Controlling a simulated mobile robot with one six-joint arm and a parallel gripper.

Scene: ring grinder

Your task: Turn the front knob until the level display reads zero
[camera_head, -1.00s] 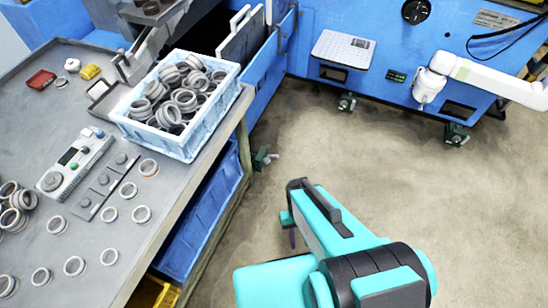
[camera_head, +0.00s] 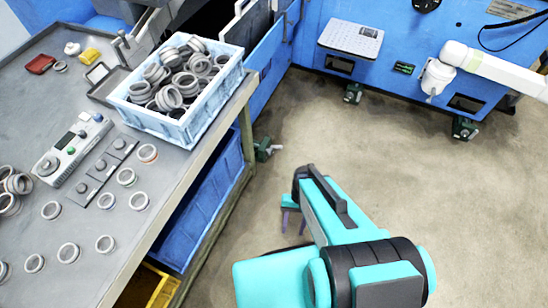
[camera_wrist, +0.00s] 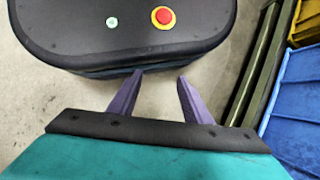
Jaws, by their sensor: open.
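A pale control unit (camera_head: 73,148) lies on the grey table at left in the head view. It has a round grey knob (camera_head: 47,165) at its near end, a small dark display (camera_head: 66,140) and coloured buttons. The display's reading is too small to make out. My gripper (camera_head: 294,221) is over the floor, right of the table and well apart from the unit. Its two purple fingers also show in the wrist view (camera_wrist: 160,82), spread with nothing between them. The wrist view does not show the knob or display.
A light blue crate (camera_head: 201,122) full of metal rings stands at the table's right edge. Loose rings lie around the unit, with flat grey knobbed blocks (camera_head: 103,165) beside it. Blue bins (camera_head: 205,215) sit under the table. The floor (camera_head: 440,200) to the right is open.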

